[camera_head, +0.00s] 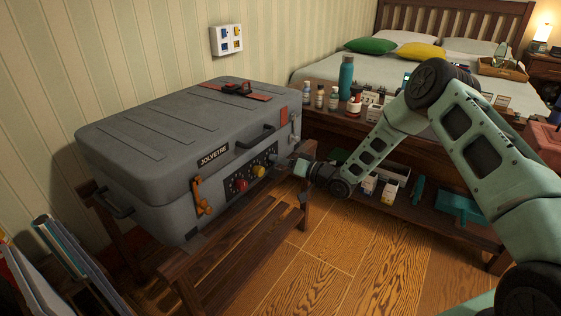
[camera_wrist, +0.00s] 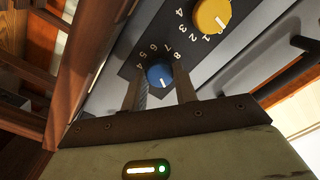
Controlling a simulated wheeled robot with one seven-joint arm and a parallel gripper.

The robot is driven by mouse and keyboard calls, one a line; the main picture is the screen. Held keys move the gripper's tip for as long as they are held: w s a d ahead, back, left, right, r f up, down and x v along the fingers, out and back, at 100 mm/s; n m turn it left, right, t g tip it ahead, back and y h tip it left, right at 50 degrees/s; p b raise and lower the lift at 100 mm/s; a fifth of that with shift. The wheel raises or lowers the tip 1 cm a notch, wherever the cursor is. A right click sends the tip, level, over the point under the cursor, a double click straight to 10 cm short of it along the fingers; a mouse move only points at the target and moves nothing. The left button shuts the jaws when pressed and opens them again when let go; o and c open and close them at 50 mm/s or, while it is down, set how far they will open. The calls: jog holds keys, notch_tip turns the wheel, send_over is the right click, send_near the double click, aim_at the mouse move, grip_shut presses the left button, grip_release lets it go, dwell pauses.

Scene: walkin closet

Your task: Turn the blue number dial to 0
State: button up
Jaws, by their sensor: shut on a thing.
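The blue number dial (camera_wrist: 159,74) sits on the dark panel of the grey case. Numbers 4 to 8 show around its upper side in the wrist view; the lower side is hidden by my gripper, and I cannot see the 0. A white line on the dial points down toward my gripper. My gripper (camera_wrist: 160,84) has one finger on each side of the dial and is shut on it. In the head view my gripper (camera_head: 284,162) reaches the right end of the case's front panel and hides the dial.
A yellow dial (camera_wrist: 211,15) sits beside the blue one; a red dial (camera_head: 239,185) and an orange latch (camera_head: 201,196) are farther left. The grey case (camera_head: 160,140) rests on a wooden rack (camera_head: 232,262). A low table with bottles (camera_head: 333,98) stands close on the right.

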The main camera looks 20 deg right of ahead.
jog(key=n, duration=0.5)
jog(key=shift+s+n, duration=0.1)
jog(key=shift+n, duration=0.2)
dwell(0.4)
jog(key=o, duration=1)
jog(key=shift+c, duration=0.2)
jog(key=p+v, duration=0.3)
jog(key=v, duration=1.4)
jog(key=shift+s, duration=0.2)
jog(key=shift+d+r, duration=0.1)
jog(key=shift+r, duration=0.05)
